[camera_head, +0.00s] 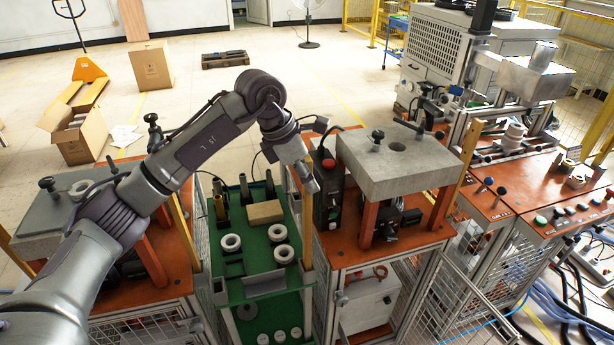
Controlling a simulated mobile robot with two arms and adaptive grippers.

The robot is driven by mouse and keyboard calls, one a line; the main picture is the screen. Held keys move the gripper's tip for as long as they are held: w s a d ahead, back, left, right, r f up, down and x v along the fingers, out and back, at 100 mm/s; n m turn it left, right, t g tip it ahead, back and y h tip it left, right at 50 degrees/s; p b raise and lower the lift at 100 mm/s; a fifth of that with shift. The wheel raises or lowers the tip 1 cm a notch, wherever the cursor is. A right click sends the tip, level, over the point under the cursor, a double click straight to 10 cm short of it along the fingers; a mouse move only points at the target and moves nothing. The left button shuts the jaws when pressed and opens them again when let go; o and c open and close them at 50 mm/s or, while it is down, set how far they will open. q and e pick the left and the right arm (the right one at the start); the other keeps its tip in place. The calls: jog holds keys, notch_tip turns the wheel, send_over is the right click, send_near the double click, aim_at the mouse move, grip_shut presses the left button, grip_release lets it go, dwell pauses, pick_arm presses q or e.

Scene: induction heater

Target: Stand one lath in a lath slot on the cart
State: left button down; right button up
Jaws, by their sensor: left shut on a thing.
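The green cart (233,296) stands in the middle, between two orange-topped workstations. My left gripper (309,183) hangs above the cart's right edge, with its jaws pointing down. It is shut on a narrow tan lath (307,235), which stands about upright below it. The lath's lower end is at the cart's right side, near the orange table's edge; I cannot tell whether it sits in a slot. Another tan lath (185,232) leans slightly at the cart's left side. A further lath-like strip (446,202) stands at the right workstation. My right gripper is not in view.
The cart bears several white rings (230,242), a tan block (265,212) and dark upright cylinders (270,186). A grey slab (395,168) on orange legs stands close right of the lath. A black control box (327,195) is next to it. Open floor lies behind.

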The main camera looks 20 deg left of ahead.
pick_arm(q)
jog(key=c, duration=0.8)
grip_release()
jog(key=shift+o, duration=0.2)
jog(key=v, duration=1.2)
